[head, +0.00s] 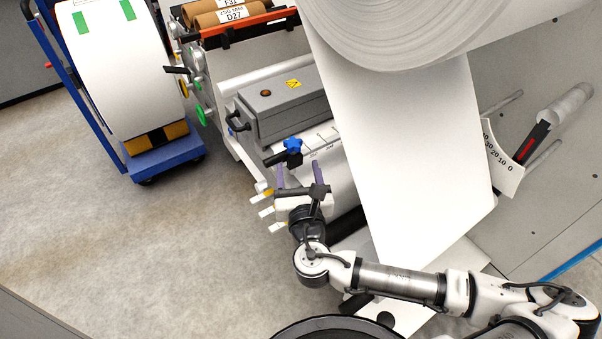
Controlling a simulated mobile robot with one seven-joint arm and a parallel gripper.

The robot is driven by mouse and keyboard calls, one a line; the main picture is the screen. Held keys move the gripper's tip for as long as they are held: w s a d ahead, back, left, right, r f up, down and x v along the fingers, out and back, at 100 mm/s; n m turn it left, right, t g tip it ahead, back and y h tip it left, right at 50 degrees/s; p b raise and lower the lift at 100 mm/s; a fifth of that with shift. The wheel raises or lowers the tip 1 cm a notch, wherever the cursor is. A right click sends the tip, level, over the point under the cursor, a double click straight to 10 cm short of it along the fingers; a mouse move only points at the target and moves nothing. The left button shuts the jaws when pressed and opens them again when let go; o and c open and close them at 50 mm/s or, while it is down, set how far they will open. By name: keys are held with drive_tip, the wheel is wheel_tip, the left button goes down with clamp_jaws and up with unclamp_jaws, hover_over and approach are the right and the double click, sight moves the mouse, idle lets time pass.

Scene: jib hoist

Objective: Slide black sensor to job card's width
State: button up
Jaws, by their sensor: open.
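A small black block (275,159), likely the black sensor, sits on a pale rail with tick marks (320,137), beside the grey machine housing. A blue star-shaped knob (292,146) is on top of it. My gripper (298,167) is open and empty, its two purple-grey fingers pointing up the picture just below the knob. The fingers look apart from the knob, but I cannot tell the exact gap. I cannot make out a job card. The numbers on the rail are too small to read.
A wide white web (415,150) runs down from a large roll (395,25) right of the rail. A curved scale (503,160) is at the right. A blue cart (165,163) with a white roll stands at left. Labelled cores (230,14) lie at the top. Floor at left is clear.

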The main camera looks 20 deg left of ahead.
drive_tip(key=shift+p+v, duration=1.4)
drive_tip(key=shift+v, duration=0.75)
